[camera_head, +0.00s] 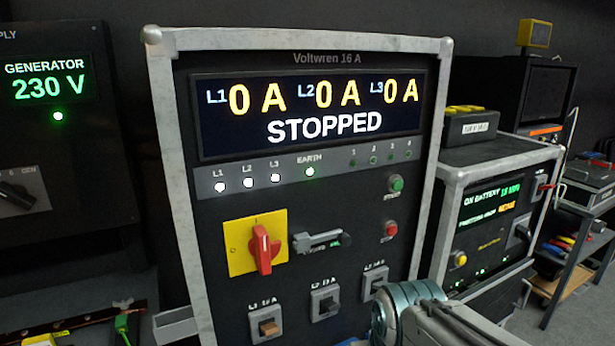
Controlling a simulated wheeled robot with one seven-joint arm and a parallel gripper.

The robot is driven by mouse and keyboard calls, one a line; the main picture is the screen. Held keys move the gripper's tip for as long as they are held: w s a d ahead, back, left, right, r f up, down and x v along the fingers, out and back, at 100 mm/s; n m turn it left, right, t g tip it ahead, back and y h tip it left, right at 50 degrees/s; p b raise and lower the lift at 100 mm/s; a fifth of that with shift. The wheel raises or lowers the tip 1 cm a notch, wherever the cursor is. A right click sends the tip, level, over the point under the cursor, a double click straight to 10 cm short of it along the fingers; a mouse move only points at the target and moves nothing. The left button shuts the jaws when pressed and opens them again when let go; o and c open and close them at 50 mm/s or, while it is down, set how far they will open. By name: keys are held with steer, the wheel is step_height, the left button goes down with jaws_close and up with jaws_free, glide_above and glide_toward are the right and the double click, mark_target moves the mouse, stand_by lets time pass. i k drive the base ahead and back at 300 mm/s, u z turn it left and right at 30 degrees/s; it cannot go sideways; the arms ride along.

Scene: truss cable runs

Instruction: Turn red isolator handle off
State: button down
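The red isolator handle (264,250) sits on a square yellow plate (240,262) on the front of the Voltwren 16 A panel. The handle stands upright, its top end toward a small mark at the plate's top edge. Another small mark shows at the plate's left side. Nothing touches the handle. A grey and teal part of my arm shows at the bottom right, below and right of the handle. My gripper's fingers are not visible.
The panel's display (308,108) reads 0 A three times and STOPPED. A grey lever (320,241) lies close right of the yellow plate. Several switches sit below, with a green button (396,184) and a red button (390,229) at right. A battery unit (490,225) stands right.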

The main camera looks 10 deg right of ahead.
mark_target(264, 251)
steer(key=z, duration=1.3)
steer(key=k, duration=0.8)
steer(key=u, duration=1.35)
